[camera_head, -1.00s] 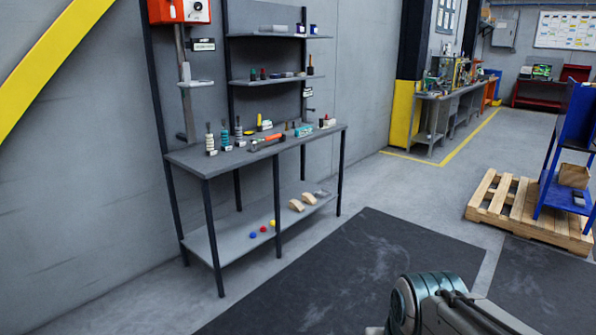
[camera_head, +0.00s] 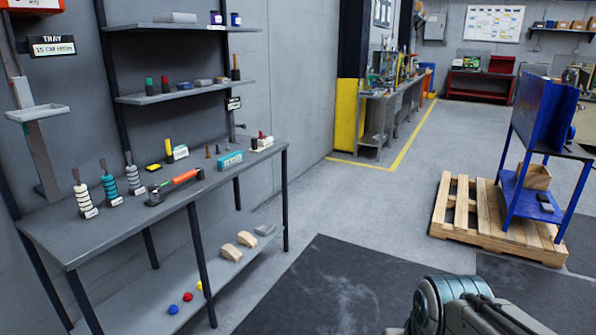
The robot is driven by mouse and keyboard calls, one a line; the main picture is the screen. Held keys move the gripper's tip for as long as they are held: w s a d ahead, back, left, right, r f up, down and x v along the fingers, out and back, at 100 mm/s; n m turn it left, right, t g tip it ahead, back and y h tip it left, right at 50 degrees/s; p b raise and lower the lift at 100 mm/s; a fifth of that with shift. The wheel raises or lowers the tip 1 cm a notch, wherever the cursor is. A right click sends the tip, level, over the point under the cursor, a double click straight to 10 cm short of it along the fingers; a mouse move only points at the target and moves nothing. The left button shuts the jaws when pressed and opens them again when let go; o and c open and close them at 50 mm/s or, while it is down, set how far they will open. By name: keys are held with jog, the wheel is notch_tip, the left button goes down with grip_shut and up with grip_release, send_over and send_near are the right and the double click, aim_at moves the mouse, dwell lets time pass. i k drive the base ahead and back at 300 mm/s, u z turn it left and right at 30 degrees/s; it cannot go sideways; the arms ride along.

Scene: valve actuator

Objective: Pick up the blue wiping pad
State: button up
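I cannot tell for certain which thing is the blue wiping pad. A small blue-grey block (camera_head: 203,82) lies on the middle wall shelf (camera_head: 150,97), among other small items. A teal box-like piece (camera_head: 229,160) with pale markings lies on the workbench top, toward its right end. A round blue piece (camera_head: 173,309) lies on the bench's lower shelf. Part of my arm shows at the bottom right of the view, over the floor and well apart from the bench. My gripper is out of view.
The grey workbench (camera_head: 120,213) holds ringed posts, an orange-handled tool (camera_head: 175,185) and small parts. Dark mats (camera_head: 335,290) cover the floor right of it. A wooden pallet (camera_head: 465,208) and blue stand (camera_head: 540,120) are at the right. The floor between is free.

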aim_at(181, 87)
jog(key=i, duration=1.7)
jog(key=u, duration=0.75)
jog(key=i, duration=1.9)
jog(key=u, duration=0.75)
